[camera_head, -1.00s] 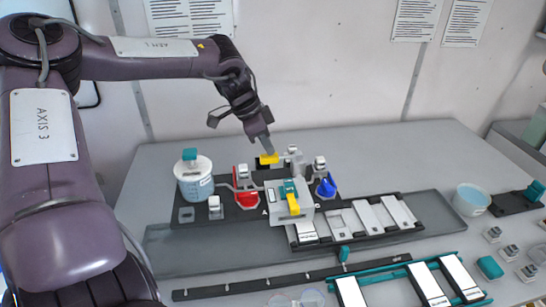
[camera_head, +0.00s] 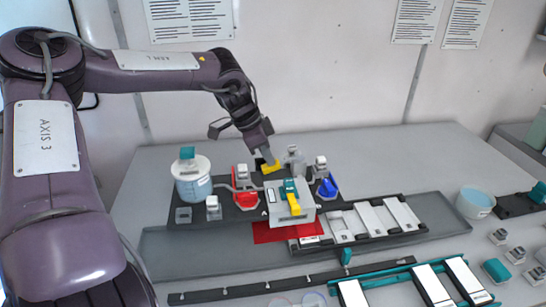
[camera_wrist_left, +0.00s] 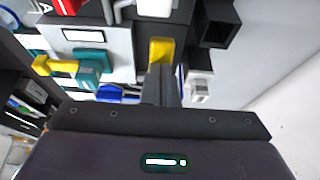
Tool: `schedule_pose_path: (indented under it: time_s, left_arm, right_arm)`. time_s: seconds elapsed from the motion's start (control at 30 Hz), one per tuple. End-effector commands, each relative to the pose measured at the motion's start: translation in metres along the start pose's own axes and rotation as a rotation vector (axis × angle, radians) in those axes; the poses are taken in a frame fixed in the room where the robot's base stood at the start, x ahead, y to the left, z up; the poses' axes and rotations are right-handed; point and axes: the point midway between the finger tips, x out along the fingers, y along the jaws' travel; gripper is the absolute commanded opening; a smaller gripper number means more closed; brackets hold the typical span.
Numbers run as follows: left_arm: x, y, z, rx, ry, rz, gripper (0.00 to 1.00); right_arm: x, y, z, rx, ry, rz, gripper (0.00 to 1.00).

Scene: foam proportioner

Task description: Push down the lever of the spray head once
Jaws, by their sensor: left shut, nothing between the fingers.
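The spray head is a light grey box (camera_head: 304,214) at the middle of the bench, with a teal-and-yellow piece (camera_head: 292,203) on top. A yellow lever (camera_head: 271,167) sits behind it; it also shows in the left wrist view (camera_wrist_left: 160,50). My left gripper (camera_head: 267,154) is shut and empty, pointing down with its fingertips at the lever. They appear to touch it; the exact contact is hidden. In the left wrist view the closed fingers (camera_wrist_left: 160,84) end at the yellow pad. A flat red patch (camera_head: 274,232) shows below the box's front. My right gripper is not in view.
A lidded jar (camera_head: 194,184) of bluish liquid stands left of the box. A red part (camera_head: 246,202) and a blue part (camera_head: 328,188) flank it. A rack with white plates (camera_head: 372,219) lies to the right. A bowl (camera_head: 475,202) stands farther right.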

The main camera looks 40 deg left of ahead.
Motion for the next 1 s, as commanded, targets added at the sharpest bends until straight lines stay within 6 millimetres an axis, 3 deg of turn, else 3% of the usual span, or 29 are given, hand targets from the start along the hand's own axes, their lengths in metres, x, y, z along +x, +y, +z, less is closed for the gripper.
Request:
schedule_pose_path:
  time_s: [0.27, 1.0]
  left_arm:
    - [-0.009, 0.000, -0.003, -0.001, -0.001, 0.000, 0.00]
    - [-0.075, 0.000, -0.032, 0.000, 0.001, 0.000, 0.00]
  right_arm:
    - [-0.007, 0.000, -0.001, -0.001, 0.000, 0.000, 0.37]
    - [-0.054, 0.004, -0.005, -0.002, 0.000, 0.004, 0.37]
